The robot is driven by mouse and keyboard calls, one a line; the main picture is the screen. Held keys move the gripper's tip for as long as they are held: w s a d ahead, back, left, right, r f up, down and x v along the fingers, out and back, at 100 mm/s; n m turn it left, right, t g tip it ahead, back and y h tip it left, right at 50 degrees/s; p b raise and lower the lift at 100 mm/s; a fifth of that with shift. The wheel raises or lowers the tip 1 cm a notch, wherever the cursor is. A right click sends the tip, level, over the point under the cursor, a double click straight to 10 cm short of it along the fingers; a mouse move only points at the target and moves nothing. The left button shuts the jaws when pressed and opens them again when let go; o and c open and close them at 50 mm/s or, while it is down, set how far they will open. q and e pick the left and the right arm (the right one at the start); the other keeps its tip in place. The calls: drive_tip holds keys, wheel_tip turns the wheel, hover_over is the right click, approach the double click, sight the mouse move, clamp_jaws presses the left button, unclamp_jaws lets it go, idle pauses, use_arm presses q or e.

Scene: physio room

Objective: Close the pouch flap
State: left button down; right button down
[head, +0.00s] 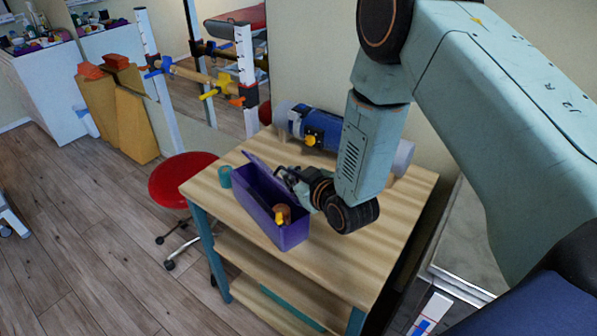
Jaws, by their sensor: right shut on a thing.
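The purple pouch (262,215), a long box shape, stands on the wooden table. Its top is open and an orange-brown item (283,213) with a yellow part shows inside at the near end. The pouch flap (259,165) stands raised and tilted along the pouch's far right side. My right gripper (287,176) reaches in from the right and is shut on the flap's edge, above the pouch. The wrist and fingers hide part of the flap, and the exact contact is small in the picture. My left gripper is not in view.
A small teal cup (225,176) stands just left of the pouch. A blue roll-shaped thing (320,127) lies along the table's back by the wall. The table's front (340,265) is bare. A red stool (180,178) stands left of the table.

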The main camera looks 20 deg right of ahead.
sight(281, 185)
drive_tip(key=a+n, duration=0.1)
drive_tip(key=a+f+n+h+b, duration=0.1)
drive_tip(key=shift+s+f+n+t+h, duration=0.1)
drive_tip(key=shift+s+n+t+h, duration=0.2)
drive_tip(key=shift+s, duration=0.1)
drive_tip(key=shift+a+f+n+h+b, duration=0.25)
drive_tip(key=shift+a+n+h+b, duration=0.15)
drive_tip(key=shift+n, duration=0.3)
drive_tip(key=shift+a+f+n+t+b, duration=0.1)
drive_tip(key=shift+a+n+t+b, duration=0.15)
drive_tip(key=shift+n+t+b, duration=0.2)
drive_tip(key=c, duration=1.7)
unclamp_jaws()
drive_tip(key=shift+c, duration=0.2)
drive_tip(key=shift+s, duration=0.1)
